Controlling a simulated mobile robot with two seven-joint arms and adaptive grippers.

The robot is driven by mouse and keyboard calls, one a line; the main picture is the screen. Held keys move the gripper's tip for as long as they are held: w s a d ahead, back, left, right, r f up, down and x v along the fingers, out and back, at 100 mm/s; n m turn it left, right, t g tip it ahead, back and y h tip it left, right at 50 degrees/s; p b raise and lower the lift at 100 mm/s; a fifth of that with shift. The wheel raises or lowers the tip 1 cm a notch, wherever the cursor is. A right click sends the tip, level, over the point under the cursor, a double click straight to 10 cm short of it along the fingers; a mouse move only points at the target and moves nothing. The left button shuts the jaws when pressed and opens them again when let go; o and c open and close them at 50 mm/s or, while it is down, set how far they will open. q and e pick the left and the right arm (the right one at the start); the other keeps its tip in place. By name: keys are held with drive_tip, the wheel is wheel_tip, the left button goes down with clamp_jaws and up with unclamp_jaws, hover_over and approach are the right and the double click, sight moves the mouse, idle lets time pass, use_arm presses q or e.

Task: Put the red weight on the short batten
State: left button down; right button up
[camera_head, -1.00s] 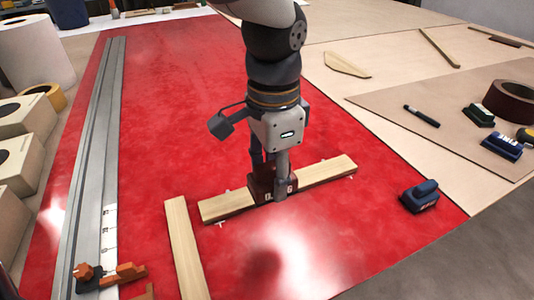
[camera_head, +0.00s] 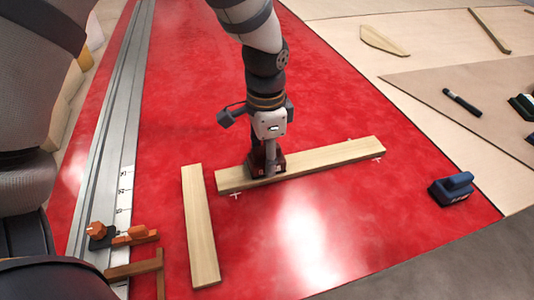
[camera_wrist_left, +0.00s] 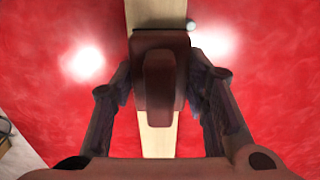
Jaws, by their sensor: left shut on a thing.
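The dark red weight (camera_head: 254,167) is between the fingers of my left gripper (camera_head: 267,165), which is shut on it. It is over the left part of a pale batten with white cross marks beside its ends (camera_head: 325,157); whether it touches the wood I cannot tell. In the left wrist view the weight (camera_wrist_left: 160,80), a block with a raised grip, sits between both fingers (camera_wrist_left: 162,100), with the batten (camera_wrist_left: 157,140) running beneath it. A second pale batten (camera_head: 200,225) lies at front left, nearly at right angles. My right gripper is not in view.
A blue weight (camera_head: 452,189) stands on the red surface (camera_head: 350,90) at right. A long metal rail (camera_head: 112,150) runs along the left, with an orange-brown piece (camera_head: 122,235) near its front. A wooden square (camera_head: 140,270) lies by it. A pen (camera_head: 462,102) lies on the board at right.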

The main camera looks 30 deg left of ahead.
use_arm(q)
drive_tip(key=c, duration=0.9)
unclamp_jaws()
drive_tip(key=shift+f, duration=0.1)
drive_tip(key=shift+c, duration=0.2)
wheel_tip(320, 180, up, 12)
drive_tip(key=shift+r+p, duration=0.15)
drive_tip(key=shift+p, duration=0.45)
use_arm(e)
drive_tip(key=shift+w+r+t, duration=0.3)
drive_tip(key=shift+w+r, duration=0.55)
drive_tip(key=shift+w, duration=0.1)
